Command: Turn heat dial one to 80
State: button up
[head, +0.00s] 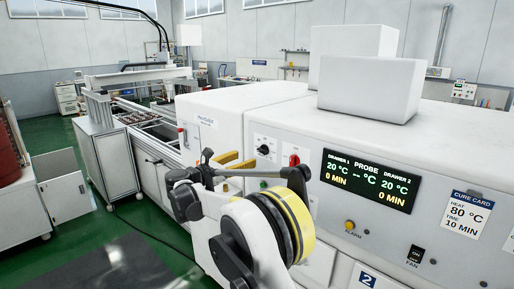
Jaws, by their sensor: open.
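A black dial (263,149) sits on a white plate on the front panel of the white oven. I cannot read its label or setting, so I cannot tell if it is heat dial one. A red knob or light (294,160) is to its right, partly hidden by my arm. The display (368,180) reads 20 °C and 0 MIN for both drawers, and the probe shows dashes. My gripper (234,162), with yellow finger pads, is open in front of the panel, left of and a little below the dial, apparently empty.
A cure card (467,213) reads heat 80 °C, time 10 min. A yellow alarm light (350,225) and a fan switch (416,254) are below the display. White boxes (371,88) stand on top. A conveyor bench (130,118) is at left; green floor is partly clear.

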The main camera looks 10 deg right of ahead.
aim_at(260, 151)
jog(key=b+x, duration=0.1)
jog(key=x, duration=0.4)
jog(key=b+x, duration=0.1)
jog(key=x, duration=0.4)
jog(key=shift+w, duration=0.45)
jog(key=shift+r, duration=0.1)
jog(key=c, duration=1.2)
